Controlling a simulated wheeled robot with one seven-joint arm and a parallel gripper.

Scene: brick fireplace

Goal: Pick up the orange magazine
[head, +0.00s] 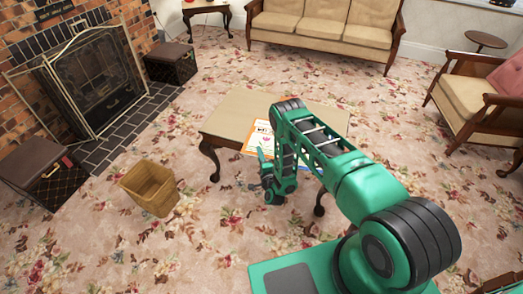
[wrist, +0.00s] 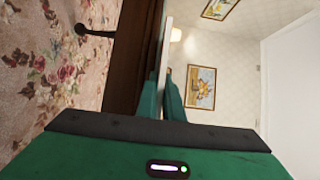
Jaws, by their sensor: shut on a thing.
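The orange magazine (head: 259,139) shows in the head view at the near edge of the wooden coffee table (head: 236,110), partly hidden by my arm. My gripper (head: 265,168) is at the table's near side, just below the magazine. In the wrist view the two green fingers of my gripper (wrist: 161,101) are closed on a thin, pale, edge-on sheet, the magazine (wrist: 166,55). The dark table edge (wrist: 133,60) runs close beside the fingers. I cannot tell whether the magazine is clear of the tabletop.
A wicker basket (head: 150,190) stands on the floral carpet left of the table. Dark boxes (head: 42,172) flank the brick fireplace (head: 85,80). A sofa (head: 325,28) stands behind the table and an armchair (head: 480,95) at right. Carpet in front of the basket is clear.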

